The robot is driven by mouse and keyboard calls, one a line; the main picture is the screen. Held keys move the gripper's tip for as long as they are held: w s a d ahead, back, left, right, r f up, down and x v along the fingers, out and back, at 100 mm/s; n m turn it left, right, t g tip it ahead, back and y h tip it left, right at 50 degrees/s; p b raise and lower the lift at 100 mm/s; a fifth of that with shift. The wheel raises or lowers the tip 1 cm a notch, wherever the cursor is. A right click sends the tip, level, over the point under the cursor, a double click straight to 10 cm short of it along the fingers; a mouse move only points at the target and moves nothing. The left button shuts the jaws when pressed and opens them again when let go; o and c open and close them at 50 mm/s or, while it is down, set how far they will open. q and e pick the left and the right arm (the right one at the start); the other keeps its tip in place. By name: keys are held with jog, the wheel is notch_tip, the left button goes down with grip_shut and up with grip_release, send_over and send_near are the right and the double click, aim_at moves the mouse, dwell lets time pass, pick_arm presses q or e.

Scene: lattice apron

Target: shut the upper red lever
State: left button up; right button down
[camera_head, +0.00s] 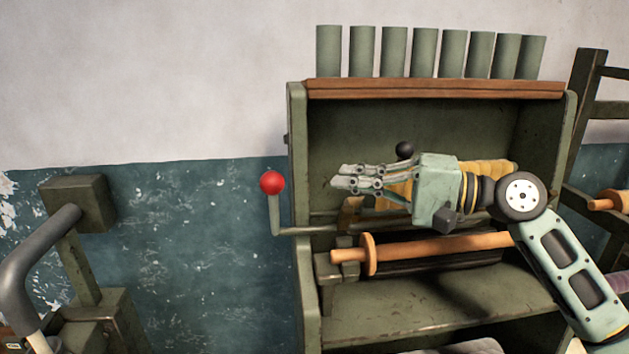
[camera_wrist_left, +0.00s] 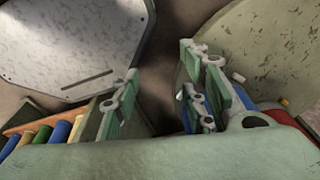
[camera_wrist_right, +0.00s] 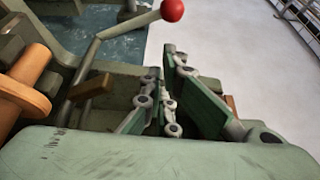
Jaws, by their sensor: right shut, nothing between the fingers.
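The red lever has a round red knob (camera_head: 272,183) on a grey bent rod (camera_head: 276,216), left of the green cabinet's side. The rod drops from the knob, then bends right into the cabinet. The knob and rod also show in the right wrist view (camera_wrist_right: 172,10). My right gripper (camera_head: 336,182) is shut and empty. In the head view its fingers point left, right of the red knob and apart from it. My left gripper (camera_wrist_left: 160,72) is open and empty in its wrist view, away from the lever; it is not visible in the head view.
The green cabinet (camera_head: 296,180) holds an orange-brown roller (camera_head: 430,250) below my right gripper. A black knob (camera_head: 404,149) is behind the gripper. Several green tubes (camera_head: 393,52) stand on top. A grey-green machine (camera_head: 78,203) stands left. The wall between is clear.

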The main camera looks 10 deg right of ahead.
pick_arm(q)
jog(key=s+r+g+p, duration=0.1)
jog(key=s+r+p, duration=0.2)
jog(key=s, duration=0.4)
jog(key=w+r+p, duration=0.2)
jog(key=w, duration=0.3)
pick_arm(e)
jog(key=s+x, duration=0.1)
jog(key=x, duration=0.8)
pick_arm(q)
jog(key=s+f+b, duration=0.3)
jog(key=f+b, duration=1.7)
pick_arm(e)
jog(key=s+f+n+y, duration=0.3)
jog(key=s+f+n, duration=0.4)
jog(key=s+n, duration=0.1)
jog(key=shift+s+a, duration=0.3)
jog(key=shift+s, duration=0.5)
